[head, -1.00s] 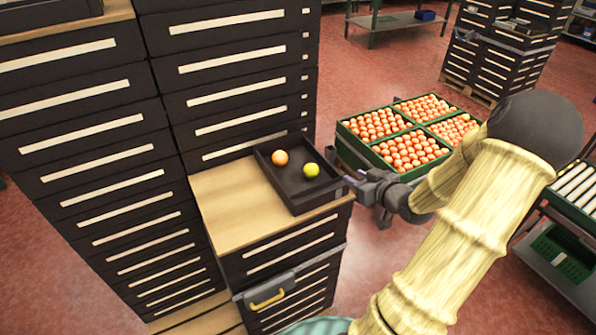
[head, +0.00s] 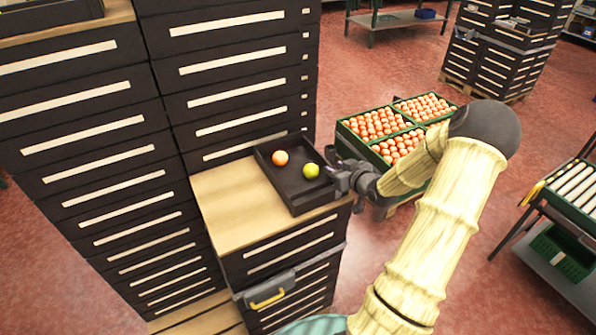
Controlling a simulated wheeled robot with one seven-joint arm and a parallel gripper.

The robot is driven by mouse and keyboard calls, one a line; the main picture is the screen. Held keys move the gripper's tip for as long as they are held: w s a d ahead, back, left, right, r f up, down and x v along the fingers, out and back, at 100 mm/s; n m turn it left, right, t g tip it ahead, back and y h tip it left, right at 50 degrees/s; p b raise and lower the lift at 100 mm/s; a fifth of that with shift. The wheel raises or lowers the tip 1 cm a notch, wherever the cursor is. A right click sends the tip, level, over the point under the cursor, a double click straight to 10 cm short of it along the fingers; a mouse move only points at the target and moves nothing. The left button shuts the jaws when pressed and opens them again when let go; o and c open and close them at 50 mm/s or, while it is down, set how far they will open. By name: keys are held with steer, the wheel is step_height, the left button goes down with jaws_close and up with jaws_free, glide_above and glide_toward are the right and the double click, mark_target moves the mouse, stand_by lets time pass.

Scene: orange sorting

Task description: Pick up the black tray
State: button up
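The black tray (head: 285,185) sits on the wooden top of a low drawer cabinet (head: 228,213). It holds an orange fruit (head: 280,158) and a yellow-green fruit (head: 311,170), lying apart inside it. My gripper (head: 332,168) is at the tray's right side, with its fingers close to or over the right wall. I cannot tell whether the fingers touch the wall or are open or shut. The tray rests flat on the cabinet top.
Tall dark drawer cabinets (head: 90,140) stand left of and behind the tray. Green crates full of oranges (head: 345,128) stand behind my arm. A roller conveyor (head: 574,190) is at the far right. The wooden top left of the tray is bare.

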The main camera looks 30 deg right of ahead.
mark_target(328, 162)
steer(key=x, duration=0.1)
steer(key=p+x, duration=0.1)
steer(key=x, duration=0.2)
steer(key=shift+w+d+r, duration=0.15)
steer(key=shift+d, duration=0.15)
steer(key=shift+w+f+p, duration=0.2)
steer(key=shift+w+p, duration=0.1)
steer(key=shift+w, duration=0.15)
steer(key=shift+c, duration=0.4)
jaws_close()
